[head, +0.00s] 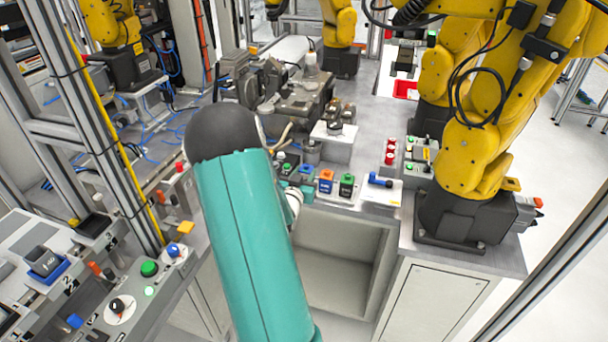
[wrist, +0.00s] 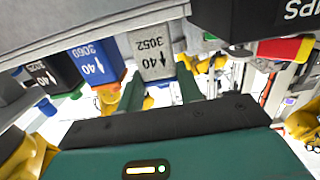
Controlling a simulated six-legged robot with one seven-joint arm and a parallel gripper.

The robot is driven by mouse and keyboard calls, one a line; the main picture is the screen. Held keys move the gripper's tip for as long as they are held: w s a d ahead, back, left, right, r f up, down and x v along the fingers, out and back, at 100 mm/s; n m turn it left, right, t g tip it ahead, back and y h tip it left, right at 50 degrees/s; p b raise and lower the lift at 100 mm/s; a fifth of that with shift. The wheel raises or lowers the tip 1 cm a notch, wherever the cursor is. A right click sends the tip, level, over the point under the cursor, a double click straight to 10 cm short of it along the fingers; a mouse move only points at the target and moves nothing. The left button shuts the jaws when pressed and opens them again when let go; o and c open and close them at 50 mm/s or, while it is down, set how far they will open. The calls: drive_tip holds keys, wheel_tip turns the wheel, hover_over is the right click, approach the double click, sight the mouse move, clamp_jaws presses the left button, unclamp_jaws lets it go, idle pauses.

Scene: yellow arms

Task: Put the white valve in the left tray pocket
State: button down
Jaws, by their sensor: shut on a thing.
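In the wrist view, my gripper (wrist: 158,92) is shut on the white valve (wrist: 152,52), a pale block marked 3052 and 40 between the two teal fingers. The valve's lower end is partly hidden by the fingers. A blue valve (wrist: 93,62) with an orange end and a black valve (wrist: 52,74) with a green end stand in a row to its left. In the head view, my teal arm link covers most of the gripper, and I cannot make out the white valve clearly. I cannot tell which surface is the left tray pocket.
In the head view, the blue valve (head: 326,180) and black valve (head: 346,185) stand near the bench's front edge. A blue-handled part (head: 380,181) lies to their right. A large yellow arm (head: 490,110) stands at the right. An open grey recess (head: 340,250) lies below the bench edge.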

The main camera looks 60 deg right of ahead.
drive_tip(key=shift+f, duration=0.4)
drive_tip(key=c, duration=0.9)
unclamp_jaws()
drive_tip(key=shift+o, duration=0.2)
drive_tip(key=s+a, duration=0.2)
drive_tip(key=a, duration=1.1)
drive_tip(key=shift+a+r, duration=0.3)
